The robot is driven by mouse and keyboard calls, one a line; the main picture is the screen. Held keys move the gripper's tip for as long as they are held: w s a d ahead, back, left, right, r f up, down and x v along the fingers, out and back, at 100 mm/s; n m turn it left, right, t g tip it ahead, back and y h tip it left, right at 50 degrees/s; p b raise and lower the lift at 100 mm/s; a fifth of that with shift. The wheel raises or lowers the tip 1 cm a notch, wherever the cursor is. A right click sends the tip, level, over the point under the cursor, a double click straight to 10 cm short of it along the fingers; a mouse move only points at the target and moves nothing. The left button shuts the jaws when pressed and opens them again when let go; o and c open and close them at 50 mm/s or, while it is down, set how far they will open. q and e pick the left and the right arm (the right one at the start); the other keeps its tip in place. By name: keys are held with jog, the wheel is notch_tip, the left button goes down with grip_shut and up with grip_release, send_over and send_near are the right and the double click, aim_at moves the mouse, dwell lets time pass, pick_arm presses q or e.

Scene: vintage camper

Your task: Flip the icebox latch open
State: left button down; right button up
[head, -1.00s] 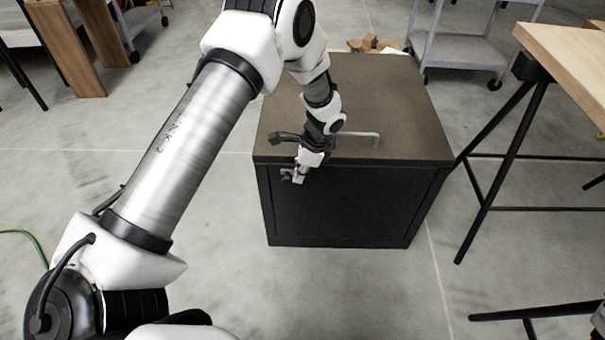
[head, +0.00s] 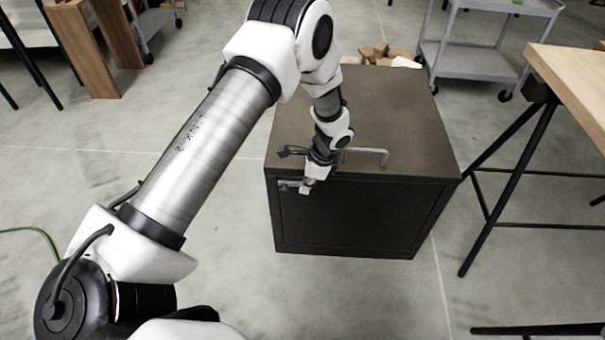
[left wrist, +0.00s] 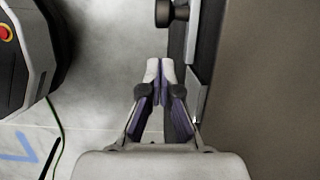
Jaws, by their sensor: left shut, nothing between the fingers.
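The icebox (head: 350,220) is a dark box standing on the floor, with a brown top and a black front. A small grey metal part, which looks like the latch (head: 289,185), sits at the upper left of its front. My left gripper (head: 306,189) is shut and empty, just right of that part, close to the front face. In the left wrist view the closed fingertips (left wrist: 160,66) point along the dark front, beside a grey metal strip (left wrist: 196,90). A dark round knob (left wrist: 171,12) lies beyond the tips. Contact cannot be told. My right gripper is out of view.
A grey bar handle (head: 368,152) stands on the icebox top, right of my left wrist. Wooden blocks (head: 385,53) lie behind the box. A grey cart (head: 480,60) stands at the back and a wooden-topped table (head: 575,80) at right. Floor in front is clear.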

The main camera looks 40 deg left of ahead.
pick_arm(q)
jog(key=p+v, duration=0.2)
jog(key=v, duration=0.8)
jog(key=shift+w+d, duration=0.3)
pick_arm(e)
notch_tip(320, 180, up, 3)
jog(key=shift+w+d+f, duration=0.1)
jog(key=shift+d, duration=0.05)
pick_arm(q)
jog(key=shift+r, duration=0.15)
